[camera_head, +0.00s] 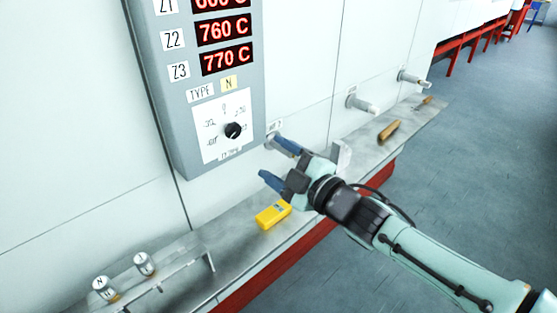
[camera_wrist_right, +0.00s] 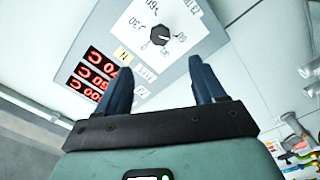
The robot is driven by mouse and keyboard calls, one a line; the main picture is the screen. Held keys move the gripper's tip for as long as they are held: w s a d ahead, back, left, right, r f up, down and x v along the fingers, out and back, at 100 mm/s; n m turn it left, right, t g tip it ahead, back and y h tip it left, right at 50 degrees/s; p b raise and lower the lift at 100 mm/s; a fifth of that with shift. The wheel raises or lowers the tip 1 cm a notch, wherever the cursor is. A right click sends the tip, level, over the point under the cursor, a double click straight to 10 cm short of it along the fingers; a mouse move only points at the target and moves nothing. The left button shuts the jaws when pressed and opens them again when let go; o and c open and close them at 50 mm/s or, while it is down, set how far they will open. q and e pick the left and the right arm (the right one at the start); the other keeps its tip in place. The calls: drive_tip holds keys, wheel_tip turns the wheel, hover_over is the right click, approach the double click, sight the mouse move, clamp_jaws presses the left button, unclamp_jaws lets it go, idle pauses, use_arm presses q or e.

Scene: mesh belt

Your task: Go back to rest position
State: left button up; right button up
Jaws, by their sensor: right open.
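My right gripper (camera_head: 277,164) is in the head view, reaching in from the lower right, with its blue fingers spread and empty. It is just to the lower right of the grey control panel (camera_head: 170,85), in front of the wall and above the shelf. In the right wrist view the open fingers (camera_wrist_right: 160,85) point at the panel, with the black knob (camera_wrist_right: 160,35) beyond and between them. No touch with the knob is visible. The knob (camera_head: 233,130) also shows on the panel's white dial plate in the head view. My left gripper is not in view.
A yellow device (camera_head: 272,214) lies on the metal shelf (camera_head: 240,255) below my right gripper. Two small labelled cylinders (camera_head: 144,264) stand on a rack at lower left. Wall stubs (camera_head: 362,104) and a wooden-handled tool (camera_head: 389,131) are farther right. Open floor (camera_head: 450,170) lies right of the shelf.

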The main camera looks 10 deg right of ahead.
wheel_tip(320, 180, down, 26)
drive_tip(key=w+m+g+h+p, duration=0.2)
drive_tip(key=m+g+h, duration=0.1)
drive_tip(key=m+g, duration=0.3)
drive_tip(key=s+d+f+m+g+h, duration=0.1)
drive_tip(key=s+f+m, duration=0.25)
drive_tip(key=f, duration=0.55)
drive_tip(key=s+f+m+g+h, duration=0.1)
drive_tip(key=s+f+m+g, duration=0.2)
drive_tip(key=f, duration=0.6)
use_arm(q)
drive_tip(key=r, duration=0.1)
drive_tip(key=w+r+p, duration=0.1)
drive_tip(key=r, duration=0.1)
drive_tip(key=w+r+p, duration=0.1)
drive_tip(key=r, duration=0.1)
use_arm(e)
drive_tip(key=s+f+m+g, duration=0.2)
drive_tip(key=s+f, duration=0.3)
drive_tip(key=s, duration=0.4)
drive_tip(key=s+f+m+g, duration=0.2)
drive_tip(key=s+f+m, duration=0.2)
drive_tip(key=s, duration=0.5)
drive_tip(key=s+f+m+g, duration=0.2)
drive_tip(key=s+f, duration=0.4)
drive_tip(key=s, duration=0.3)
drive_tip(key=shift+s+d+f+m+g, duration=0.3)
drive_tip(key=shift+f+m, duration=0.05)
drive_tip(key=shift+m, duration=0.1)
